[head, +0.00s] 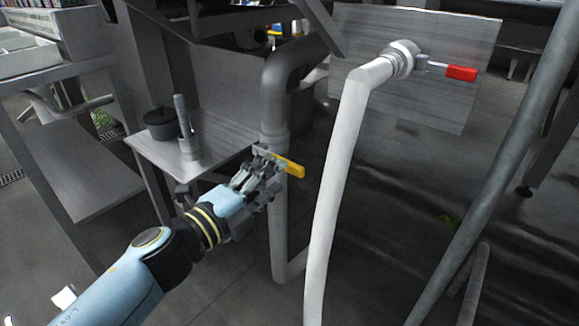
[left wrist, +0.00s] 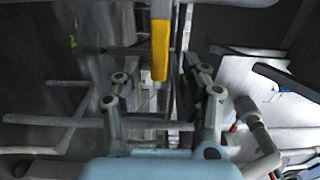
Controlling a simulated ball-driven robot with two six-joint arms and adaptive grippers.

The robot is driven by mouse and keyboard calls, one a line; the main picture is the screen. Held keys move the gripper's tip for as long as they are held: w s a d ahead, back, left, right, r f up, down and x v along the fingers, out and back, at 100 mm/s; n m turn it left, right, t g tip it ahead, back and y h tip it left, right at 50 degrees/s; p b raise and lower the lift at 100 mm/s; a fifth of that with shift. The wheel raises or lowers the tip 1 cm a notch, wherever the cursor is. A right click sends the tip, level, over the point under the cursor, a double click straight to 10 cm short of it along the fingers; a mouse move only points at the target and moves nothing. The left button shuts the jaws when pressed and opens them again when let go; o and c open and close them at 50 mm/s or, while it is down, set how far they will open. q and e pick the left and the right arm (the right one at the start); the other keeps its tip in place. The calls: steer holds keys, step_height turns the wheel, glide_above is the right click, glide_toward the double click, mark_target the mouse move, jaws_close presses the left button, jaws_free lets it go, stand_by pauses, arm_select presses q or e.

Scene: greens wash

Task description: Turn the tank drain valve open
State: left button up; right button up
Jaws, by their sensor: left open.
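A yellow valve handle (head: 290,167) juts to the right beside the grey drain pipe (head: 279,215). My left gripper (head: 268,170) is at this handle, with its fingers open. In the left wrist view the yellow handle (left wrist: 160,45) comes down from the top, and its end lies between the lines of the two spread fingers (left wrist: 161,88). I see no finger closed on it; whether one touches it I cannot tell. A second valve with a red handle (head: 460,73) sits on the white pipe (head: 338,180). No label shows which one is the tank drain valve. My right gripper is not in view.
The white pipe rises just right of my left gripper. A low grey shelf (head: 150,148) at left holds a black pot (head: 161,123) and a grey upright cylinder (head: 188,140). A slanted grey post (head: 480,190) stands at right. Open floor lies between the pipe and post.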

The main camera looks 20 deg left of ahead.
mark_target(288, 171)
arm_select(q)
steer(key=x, duration=0.5)
steer(key=shift+w+f, duration=0.1)
steer(key=shift+w, duration=0.05)
jaws_close()
stand_by(0.4)
